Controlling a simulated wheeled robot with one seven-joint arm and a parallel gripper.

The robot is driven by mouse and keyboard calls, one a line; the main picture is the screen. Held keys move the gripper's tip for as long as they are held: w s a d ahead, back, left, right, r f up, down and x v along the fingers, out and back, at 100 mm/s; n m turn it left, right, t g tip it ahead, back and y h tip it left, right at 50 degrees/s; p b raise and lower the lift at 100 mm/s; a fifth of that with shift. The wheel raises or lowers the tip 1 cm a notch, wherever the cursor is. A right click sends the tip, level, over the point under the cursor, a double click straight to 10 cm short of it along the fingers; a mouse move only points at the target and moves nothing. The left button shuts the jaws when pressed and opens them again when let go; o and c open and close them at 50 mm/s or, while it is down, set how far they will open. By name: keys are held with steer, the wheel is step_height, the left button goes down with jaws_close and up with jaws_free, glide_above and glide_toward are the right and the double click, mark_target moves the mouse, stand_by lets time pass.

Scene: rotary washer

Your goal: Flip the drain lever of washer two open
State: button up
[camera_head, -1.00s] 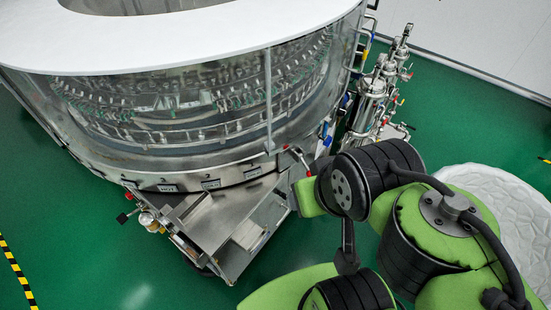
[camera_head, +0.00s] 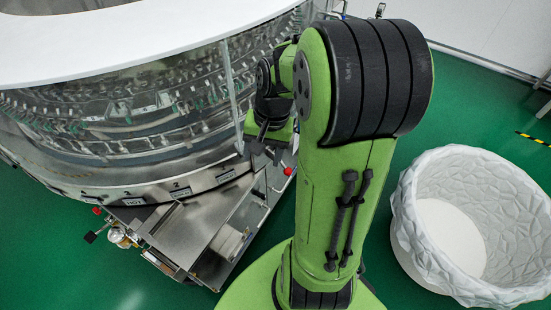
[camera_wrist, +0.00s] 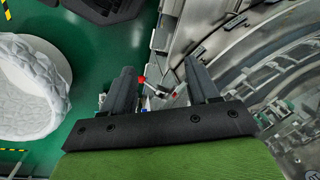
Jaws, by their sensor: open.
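The rotary washer (camera_head: 130,135) is a large round glass-and-steel machine on the left of the head view, with small label plates along its lower rim. A silver lever with a red knob (camera_head: 288,171) sticks out at its right lower side. In the wrist view the red knob (camera_wrist: 141,80) shows between the fingers, nearer the left one. I cannot tell which washer number it belongs to. My gripper (camera_head: 265,152) is beside the washer's right side, just above and left of the knob. In the wrist view my gripper (camera_wrist: 159,66) is open and empty; contact cannot be judged.
A steel shelf (camera_head: 185,235) juts out below the rim. Another red knob (camera_head: 97,211) and small valve fittings (camera_head: 120,236) sit at its left. A white textured tub (camera_head: 425,225) stands on the green floor at the right. My arm hides much of the middle.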

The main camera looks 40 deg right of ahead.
steer(key=d+f+m+y+b, duration=0.25)
steer(key=d+f+m, duration=0.2)
steer(key=f, duration=0.45)
steer(key=m+t+b, duration=0.5)
steer(key=m+t, duration=1.2)
steer(key=m, duration=0.5)
glide_toward(284, 165)
steer(key=shift+h, duration=0.45)
steer(key=w, duration=0.3)
steer(key=w+a+b, duration=0.1)
steer(key=w, duration=0.2)
steer(key=w+a, duration=0.1)
steer(key=w, duration=0.3)
steer(key=shift+a+f, duration=0.15)
jaws_close()
